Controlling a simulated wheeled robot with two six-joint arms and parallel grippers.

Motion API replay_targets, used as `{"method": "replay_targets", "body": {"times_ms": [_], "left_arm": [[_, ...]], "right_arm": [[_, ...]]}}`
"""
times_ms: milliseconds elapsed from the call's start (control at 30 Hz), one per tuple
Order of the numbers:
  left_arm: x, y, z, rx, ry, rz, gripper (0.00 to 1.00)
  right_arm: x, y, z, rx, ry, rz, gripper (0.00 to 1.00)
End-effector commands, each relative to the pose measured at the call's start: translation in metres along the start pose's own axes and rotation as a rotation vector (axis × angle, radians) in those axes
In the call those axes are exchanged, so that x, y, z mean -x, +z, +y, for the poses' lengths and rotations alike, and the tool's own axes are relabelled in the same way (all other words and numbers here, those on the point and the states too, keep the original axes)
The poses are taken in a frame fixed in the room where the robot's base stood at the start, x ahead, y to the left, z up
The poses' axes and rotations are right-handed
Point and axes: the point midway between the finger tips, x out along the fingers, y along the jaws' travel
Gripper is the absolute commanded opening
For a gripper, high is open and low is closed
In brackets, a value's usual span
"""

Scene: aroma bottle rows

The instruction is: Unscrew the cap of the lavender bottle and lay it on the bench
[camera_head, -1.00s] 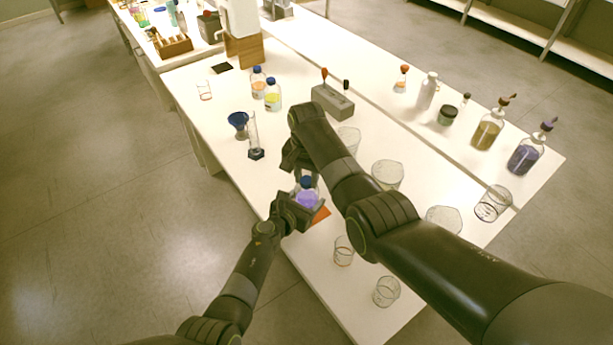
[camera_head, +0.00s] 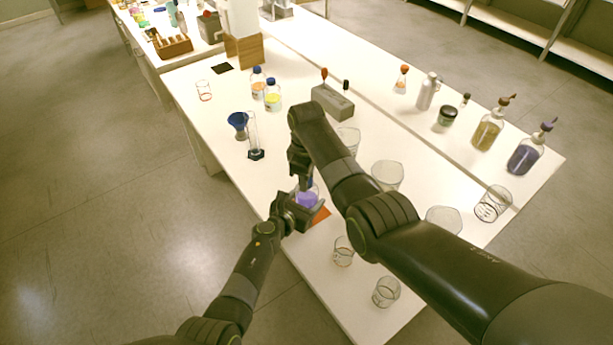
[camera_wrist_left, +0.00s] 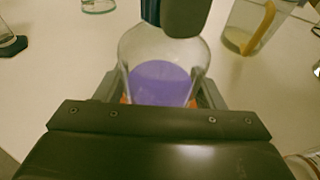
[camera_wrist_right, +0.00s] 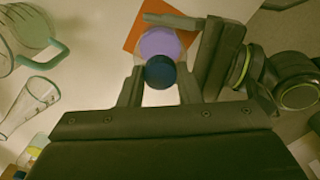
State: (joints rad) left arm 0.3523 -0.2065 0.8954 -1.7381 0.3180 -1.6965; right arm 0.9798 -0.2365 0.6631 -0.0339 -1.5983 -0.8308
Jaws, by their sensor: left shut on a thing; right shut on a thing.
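The lavender bottle (camera_head: 307,199), clear with purple liquid, stands upright at the bench's near edge, by an orange-red mat (camera_head: 321,215). My left gripper (camera_head: 300,205) is shut on its body from the side; the liquid (camera_wrist_left: 160,84) shows between the fingers in the left wrist view. The dark blue cap (camera_wrist_right: 160,71) is on top of the bottle in the right wrist view. My right gripper (camera_head: 304,183) points down from above and is shut on the cap. In the head view its fingers mostly hide the cap.
The white bench (camera_head: 300,250) holds glass beakers (camera_head: 387,175) to the right and smaller ones (camera_head: 386,292) in front. A blue funnel (camera_head: 238,121), a measuring cylinder (camera_head: 254,140) and two blue-capped bottles (camera_head: 272,96) stand behind. A grey block (camera_head: 333,101) stands further back.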

Motion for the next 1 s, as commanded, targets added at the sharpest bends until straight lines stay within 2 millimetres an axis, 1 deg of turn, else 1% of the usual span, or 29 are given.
{"method": "replay_targets", "body": {"times_ms": [100,700,800,867,1000], "left_arm": [[0.0002,-0.0007,-0.0005,-0.001,-0.001,0.001,0.00],[0.0001,-0.0007,-0.0004,0.000,-0.001,0.001,0.00],[0.0001,-0.0008,-0.0004,0.000,-0.001,0.001,0.00],[0.0001,-0.0008,-0.0004,0.000,-0.001,0.001,0.00],[0.0001,-0.0008,-0.0004,0.000,-0.001,0.001,0.00]], "right_arm": [[0.0007,-0.0002,0.0008,0.192,0.003,0.001,0.03],[0.0011,-0.0001,0.0004,1.162,0.002,0.000,0.03],[0.0012,-0.0001,0.0004,1.277,0.002,0.000,0.03],[0.0012,0.0000,0.0004,1.323,0.001,0.000,0.03],[0.0011,-0.0001,0.0004,1.327,0.001,0.000,0.03]]}}
